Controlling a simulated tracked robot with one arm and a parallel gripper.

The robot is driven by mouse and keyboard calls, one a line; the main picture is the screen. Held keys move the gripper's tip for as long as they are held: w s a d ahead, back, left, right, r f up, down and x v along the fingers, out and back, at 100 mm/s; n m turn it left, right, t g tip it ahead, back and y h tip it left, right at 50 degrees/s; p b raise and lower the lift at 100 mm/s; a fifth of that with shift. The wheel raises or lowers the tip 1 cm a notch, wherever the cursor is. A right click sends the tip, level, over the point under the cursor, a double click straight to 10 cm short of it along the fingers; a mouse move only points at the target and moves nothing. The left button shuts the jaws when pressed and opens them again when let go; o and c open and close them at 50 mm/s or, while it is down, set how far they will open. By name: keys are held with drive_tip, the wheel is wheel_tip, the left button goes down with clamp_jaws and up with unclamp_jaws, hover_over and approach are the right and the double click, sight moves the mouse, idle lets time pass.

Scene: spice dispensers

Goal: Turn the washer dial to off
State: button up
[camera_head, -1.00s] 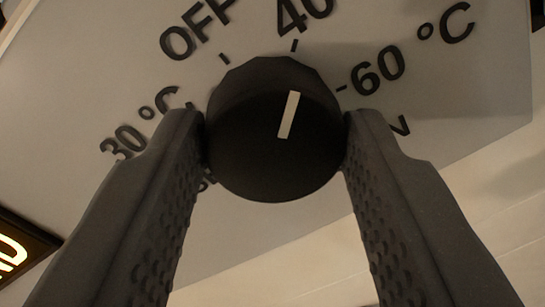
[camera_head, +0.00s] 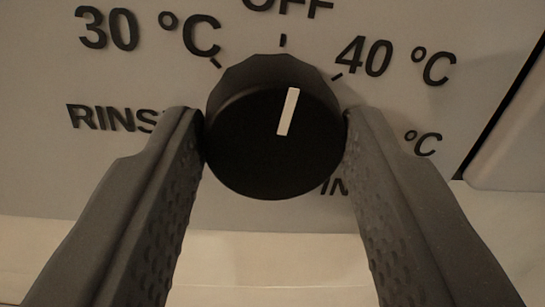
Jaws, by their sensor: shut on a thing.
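The washer dial (camera_head: 262,150) is a round black knob with a white pointer line (camera_head: 288,112), in the middle of the view. My gripper (camera_head: 275,125) is shut on it, with one textured grey finger against each side. The pointer leans slightly right of straight up, close to the tick below the OFF label (camera_head: 288,6), which is cut by the top edge. The 40 °C label (camera_head: 395,62) is at upper right and the 30 °C label (camera_head: 148,32) at upper left. The RINSE label at left and labels at lower right are partly hidden by my fingers.
The flat light panel (camera_head: 60,170) surrounds the dial. A paler horizontal surface (camera_head: 260,262) shows below it. A dark vertical seam and another pale panel edge (camera_head: 515,150) are at the right.

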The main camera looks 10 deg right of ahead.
drive_tip(key=shift+f+n, duration=0.1)
drive_tip(key=shift+n, duration=0.5)
drive_tip(key=o, duration=1)
drive_tip(key=shift+s, duration=0.1)
drive_tip(key=s, duration=0.4)
drive_tip(key=s+p, duration=0.1)
drive_tip(key=s, duration=0.4)
drive_tip(key=s+f+p, duration=0.1)
drive_tip(key=s, duration=0.3)
drive_tip(key=shift+s+a, duration=0.1)
drive_tip(key=shift+s, duration=0.2)
drive_tip(key=shift+r, duration=0.1)
